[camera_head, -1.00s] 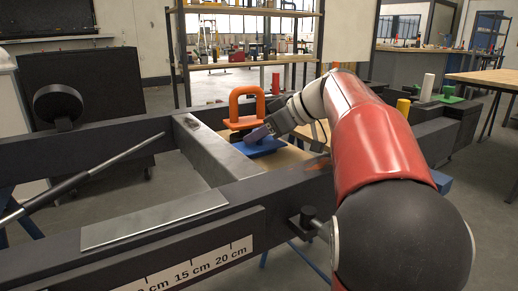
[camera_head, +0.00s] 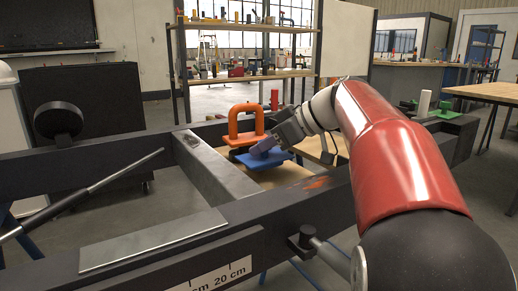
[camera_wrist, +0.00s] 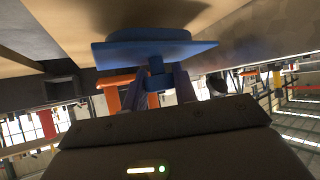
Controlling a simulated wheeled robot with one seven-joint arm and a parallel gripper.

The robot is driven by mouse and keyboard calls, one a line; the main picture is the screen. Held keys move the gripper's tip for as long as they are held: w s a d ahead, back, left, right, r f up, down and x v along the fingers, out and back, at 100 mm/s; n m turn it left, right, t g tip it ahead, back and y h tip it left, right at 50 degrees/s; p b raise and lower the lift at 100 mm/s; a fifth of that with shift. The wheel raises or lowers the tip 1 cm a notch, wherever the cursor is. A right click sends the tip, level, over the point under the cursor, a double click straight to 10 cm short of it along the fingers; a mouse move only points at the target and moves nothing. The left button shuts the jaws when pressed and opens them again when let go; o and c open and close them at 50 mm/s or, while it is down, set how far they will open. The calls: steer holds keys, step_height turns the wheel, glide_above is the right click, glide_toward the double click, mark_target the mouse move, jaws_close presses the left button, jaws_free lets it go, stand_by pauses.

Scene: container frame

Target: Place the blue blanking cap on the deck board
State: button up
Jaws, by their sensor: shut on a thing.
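The blue blanking cap (camera_head: 265,158) is a flat blue plate with a raised grip, seen over the wooden deck board (camera_head: 278,179) inside the dark frame. My gripper (camera_head: 270,143) reaches it from the upper right and is shut on its grip. In the wrist view the cap (camera_wrist: 155,53) spreads across the fingertips (camera_wrist: 155,85), with a round plug on its far side facing the tan board (camera_wrist: 60,22). The cap looks slightly tilted and apart from the board, but the exact gap is hard to tell.
An orange U-shaped handle (camera_head: 246,124) stands just left of and behind the cap. A grey crossbar (camera_head: 215,165) bounds the bay on the left, and a dark front rail (camera_head: 270,214) runs nearer me. A metal plate (camera_head: 150,240) lies on that rail. Green blocks stand at right.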

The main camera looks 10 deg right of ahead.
steer(key=s+d+r, duration=0.3)
steer(key=s+r, duration=0.2)
steer(key=s, duration=0.5)
steer(key=w+d+r+m+t+h+p, duration=0.2)
steer(key=w+d+r+m+h+p, duration=0.45)
steer(key=w+d, duration=0.3)
steer(key=w+d+r+m+t+h+p, duration=0.2)
steer(key=w+d+r+m+h+p, duration=0.4)
steer(key=w+d, duration=0.35)
steer(key=shift+m+y, duration=0.35)
steer(key=shift+m, duration=0.2)
steer(key=shift+w+a+f+b, duration=0.1)
steer(key=shift+f+b, duration=0.45)
steer(key=shift+f, duration=2.7)
steer(key=shift+w+a+f+b, duration=0.1)
steer(key=shift+f+b, duration=0.45)
steer(key=shift+f, duration=2.65)
steer(key=shift+w+a+f+b, duration=0.1)
steer(key=shift+f+b, duration=0.45)
steer(key=shift+f, duration=2.7)
steer(key=shift+f, duration=0.15)
steer(key=o, duration=1.1)
